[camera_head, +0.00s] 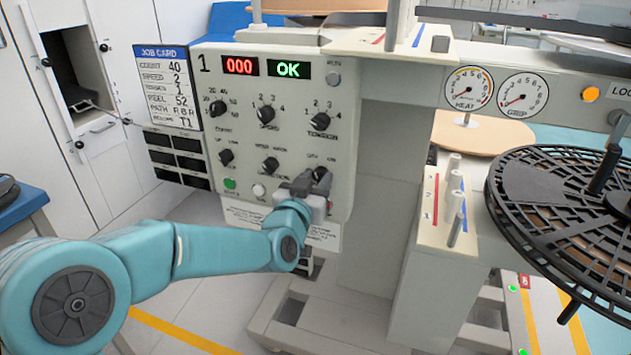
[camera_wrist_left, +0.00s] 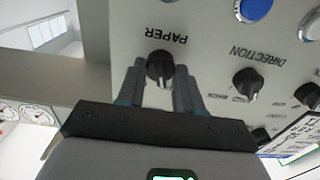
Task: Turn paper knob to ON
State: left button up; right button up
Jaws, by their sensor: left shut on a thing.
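The black paper knob (camera_wrist_left: 160,68) sits under the upside-down word PAPER in the left wrist view. My left gripper (camera_wrist_left: 160,82) has one finger on each side of it and is shut on it. The knob's pointer faces the gripper, toward the bottom of that view. In the head view my left gripper (camera_head: 306,187) is at the lower right of the control panel (camera_head: 345,130), and it partly covers the knob (camera_head: 321,174). The ON and OFF marks are not readable. My right gripper is not in view.
The direction knob (camera_wrist_left: 246,82) is close beside the left gripper. Several other knobs, including the tension knob (camera_head: 320,121), are on the panel. The display (camera_head: 289,68) reads OK. A black reel (camera_head: 560,205) stands at the right.

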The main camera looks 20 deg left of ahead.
pick_arm(q)
jog(key=m, duration=0.4)
jog(key=shift+m, duration=0.3)
jog(key=m+p, duration=0.1)
jog(key=m, duration=0.3)
jog(key=shift+d+m, duration=0.1)
jog(key=shift+m, duration=0.3)
jog(key=o, duration=1)
jog(key=shift+o, duration=0.2)
jog(key=s+p, duration=0.1)
jog(key=s, duration=1.5)
jog(key=shift+s+a, duration=0.15)
jog(key=shift+a, duration=0.1)
